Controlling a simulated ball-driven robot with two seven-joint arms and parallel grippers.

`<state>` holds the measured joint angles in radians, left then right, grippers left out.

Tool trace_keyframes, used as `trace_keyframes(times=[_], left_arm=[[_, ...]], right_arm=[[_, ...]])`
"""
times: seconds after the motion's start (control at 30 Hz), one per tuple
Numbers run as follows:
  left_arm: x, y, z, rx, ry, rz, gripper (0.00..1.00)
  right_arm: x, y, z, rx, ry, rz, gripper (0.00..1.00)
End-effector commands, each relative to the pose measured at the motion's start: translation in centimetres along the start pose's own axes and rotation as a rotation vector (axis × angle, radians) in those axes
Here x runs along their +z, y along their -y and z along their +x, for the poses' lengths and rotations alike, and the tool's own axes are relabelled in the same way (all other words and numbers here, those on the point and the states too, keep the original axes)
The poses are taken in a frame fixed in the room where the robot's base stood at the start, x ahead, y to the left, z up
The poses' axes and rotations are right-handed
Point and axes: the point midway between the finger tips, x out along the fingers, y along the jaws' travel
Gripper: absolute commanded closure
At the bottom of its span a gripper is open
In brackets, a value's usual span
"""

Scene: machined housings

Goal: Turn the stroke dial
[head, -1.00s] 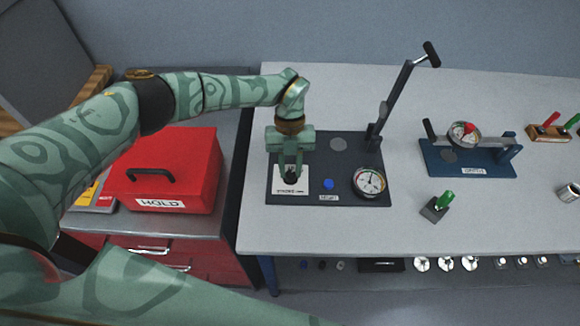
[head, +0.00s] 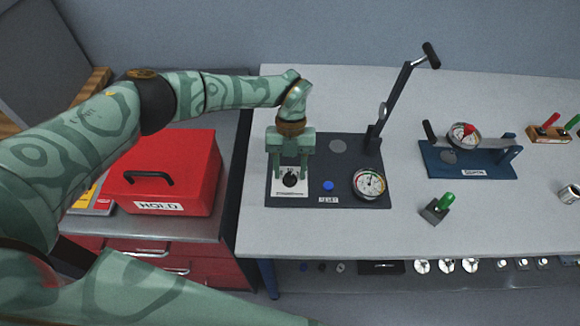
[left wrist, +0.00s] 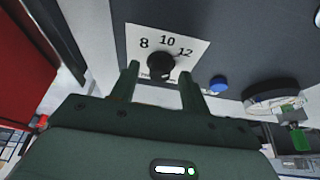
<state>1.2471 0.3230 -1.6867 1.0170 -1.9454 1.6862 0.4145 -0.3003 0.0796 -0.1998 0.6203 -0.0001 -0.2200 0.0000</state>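The stroke dial is a black knob (head: 290,180) on a white plate (head: 287,191) at the left of the dark press base. In the left wrist view the knob (left wrist: 161,66) shows with the numbers 8, 10 and 12 printed around it on the white plate (left wrist: 185,38). My left gripper (head: 290,176) is over the dial, fingers pointing down. In the left wrist view its two fingers (left wrist: 160,82) are spread, one on each side of the knob, with gaps showing between them and it. My right gripper is not in view.
A blue button (head: 328,185) and a round gauge (head: 369,183) sit right of the dial. The press lever (head: 404,80) rises behind. A red HOLD box (head: 165,170) stands left. A green-handled part (head: 438,207) and a blue fixture (head: 470,161) lie right.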

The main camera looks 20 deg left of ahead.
Motion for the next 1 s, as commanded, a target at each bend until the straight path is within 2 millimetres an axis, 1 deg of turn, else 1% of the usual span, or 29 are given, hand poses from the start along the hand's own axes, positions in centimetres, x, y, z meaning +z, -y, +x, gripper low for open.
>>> trace_keyframes(times=[0.13,0.27,0.37,0.6,0.73,0.83,1.0], left_arm=[[0.0,0.0,-0.4,0.000,0.001,0.000,0.54],[0.0,0.0,-2.3,-0.001,0.002,0.000,0.54],[0.1,0.1,-4.8,-0.001,0.005,0.000,0.54],[0.1,0.0,-11.4,-0.001,0.004,-0.002,0.54],[0.1,0.0,-14.0,0.000,0.003,-0.001,0.54],[0.1,0.1,-15.3,0.000,0.001,0.000,0.54],[0.1,0.0,-16.3,0.000,-0.001,0.000,0.54]], right_arm=[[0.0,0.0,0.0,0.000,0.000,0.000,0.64],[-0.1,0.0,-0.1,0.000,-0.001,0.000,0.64],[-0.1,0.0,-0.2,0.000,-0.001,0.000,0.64],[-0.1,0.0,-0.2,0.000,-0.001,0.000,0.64],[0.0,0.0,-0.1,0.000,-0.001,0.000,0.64],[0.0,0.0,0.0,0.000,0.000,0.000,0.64],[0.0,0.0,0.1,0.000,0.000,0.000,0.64]])
